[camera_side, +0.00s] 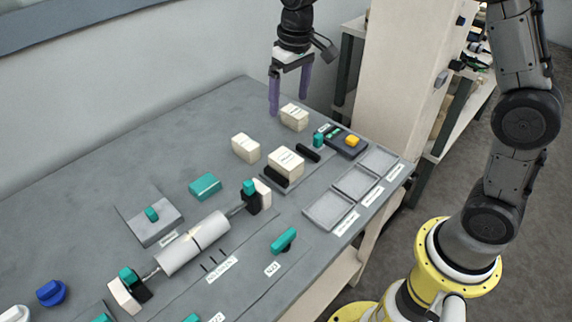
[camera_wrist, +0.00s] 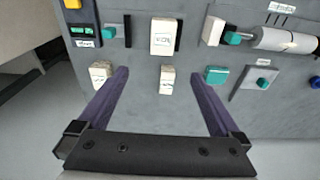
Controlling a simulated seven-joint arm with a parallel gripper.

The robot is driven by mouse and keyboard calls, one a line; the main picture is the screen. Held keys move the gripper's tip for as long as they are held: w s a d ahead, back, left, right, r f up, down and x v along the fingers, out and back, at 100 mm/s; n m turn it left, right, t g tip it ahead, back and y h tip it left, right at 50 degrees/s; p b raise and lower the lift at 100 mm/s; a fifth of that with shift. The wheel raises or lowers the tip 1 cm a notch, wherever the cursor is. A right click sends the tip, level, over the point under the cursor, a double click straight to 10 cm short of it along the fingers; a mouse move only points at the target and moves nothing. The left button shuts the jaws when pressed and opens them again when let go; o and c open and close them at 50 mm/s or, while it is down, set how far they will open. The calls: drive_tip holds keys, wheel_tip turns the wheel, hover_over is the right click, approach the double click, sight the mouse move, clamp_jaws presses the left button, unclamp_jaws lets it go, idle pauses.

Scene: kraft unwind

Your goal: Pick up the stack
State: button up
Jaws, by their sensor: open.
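Three cream, labelled paper stacks are on the grey bench, and I cannot tell which one the task means. One stack (camera_side: 294,117) is at the back right, and it also shows in the wrist view (camera_wrist: 100,73) outside the left finger. A second stack (camera_side: 246,148) is further left; in the wrist view (camera_wrist: 167,78) it appears between my fingers, but further off. The third stack (camera_side: 285,163) is between dark rails, and it also shows in the wrist view (camera_wrist: 163,37). My gripper (camera_side: 288,106), with purple fingers, is open and empty above the bench's back edge.
A teal block (camera_side: 205,186) lies left of the stacks. A white roller (camera_side: 194,244) on a shaft is at front left. A scale-like unit with a yellow top (camera_side: 352,141) and empty grey trays (camera_side: 327,211) are at right. A cream column (camera_side: 385,70) stands behind.

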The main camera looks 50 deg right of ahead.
drive_tip(key=g, duration=0.1)
hover_over(286, 157)
wheel_tip(286, 157, down, 13)
drive_tip(key=shift+r, duration=0.1)
drive_tip(key=shift+s+f, duration=0.1)
drive_tip(key=shift+f, duration=2.75)
drive_tip(key=shift+c, duration=0.2)
drive_tip(key=c, duration=1.5)
drive_tip(key=shift+r, duration=0.65)
wheel_tip(286, 157, up, 2)
drive_tip(key=shift+r, duration=0.15)
drive_tip(key=s+r, duration=0.3)
drive_tip(key=s, duration=0.1)
drive_tip(key=s+r, duration=0.3)
drive_tip(key=s, duration=0.2)
drive_tip(key=s+d+r, duration=0.1)
drive_tip(key=s+r, duration=0.2)
drive_tip(key=s, duration=0.2)
drive_tip(key=shift+r, duration=0.25)
